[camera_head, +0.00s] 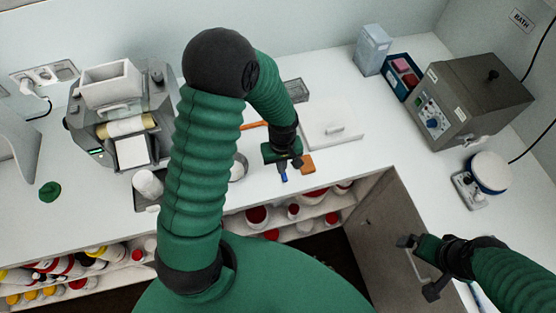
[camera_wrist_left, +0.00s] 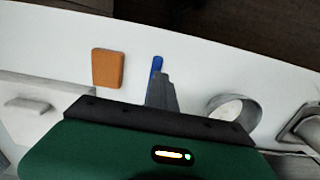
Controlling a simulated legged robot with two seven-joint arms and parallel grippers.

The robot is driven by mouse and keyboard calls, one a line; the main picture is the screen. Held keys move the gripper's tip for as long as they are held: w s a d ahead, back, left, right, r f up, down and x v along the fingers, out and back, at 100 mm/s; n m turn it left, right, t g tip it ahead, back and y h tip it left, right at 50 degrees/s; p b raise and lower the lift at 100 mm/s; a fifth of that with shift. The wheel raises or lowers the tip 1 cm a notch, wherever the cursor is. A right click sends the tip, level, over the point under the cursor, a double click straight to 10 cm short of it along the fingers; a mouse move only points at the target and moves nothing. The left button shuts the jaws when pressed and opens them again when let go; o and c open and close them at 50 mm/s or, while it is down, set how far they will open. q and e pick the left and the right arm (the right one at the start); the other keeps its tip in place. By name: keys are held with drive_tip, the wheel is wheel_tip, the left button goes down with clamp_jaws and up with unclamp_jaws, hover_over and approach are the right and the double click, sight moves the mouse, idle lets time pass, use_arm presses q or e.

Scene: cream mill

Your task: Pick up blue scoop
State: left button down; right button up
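My left gripper (camera_head: 283,163) is over the front part of the counter, near its front edge. In the left wrist view its grey fingers (camera_wrist_left: 163,92) are close together in the middle. The blue scoop (camera_head: 283,176) shows as a small blue piece at the fingertips. In the left wrist view a narrow blue part (camera_wrist_left: 156,66) sticks out past the fingers, which appear shut on it. The rest of the scoop is hidden by the fingers. My right gripper (camera_head: 422,267) is open and empty at the lower right, in front of the grey cabinet door.
An orange block (camera_head: 307,162) lies beside the left gripper, also in the left wrist view (camera_wrist_left: 107,68). A white lidded tray (camera_head: 330,125) lies behind. A round metal dish (camera_head: 238,168) stands left of the gripper. A grey bath (camera_head: 470,100) stands at the right.

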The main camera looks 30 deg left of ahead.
use_arm(q)
drive_tip(key=s+d+r+b, duration=0.1)
drive_tip(key=s+d+b, duration=0.1)
drive_tip(key=s+d, duration=0.5)
drive_tip(key=d, duration=0.3)
drive_tip(key=shift+s+d+r, duration=0.15)
drive_tip(key=shift+s+r, duration=0.1)
drive_tip(key=shift+s, duration=0.1)
drive_tip(key=c, duration=2.1)
unclamp_jaws()
drive_tip(key=shift+s+a, duration=0.15)
drive_tip(key=shift+a, duration=0.25)
drive_tip(key=shift+c, duration=0.2)
drive_tip(key=o, duration=1.2)
drive_tip(key=shift+d, duration=0.4)
drive_tip(key=o, duration=0.5)
drive_tip(key=shift+a, duration=0.2)
use_arm(e)
drive_tip(key=f, duration=0.2)
drive_tip(key=shift+s+d+f, duration=0.15)
drive_tip(key=shift+d+f, duration=0.25)
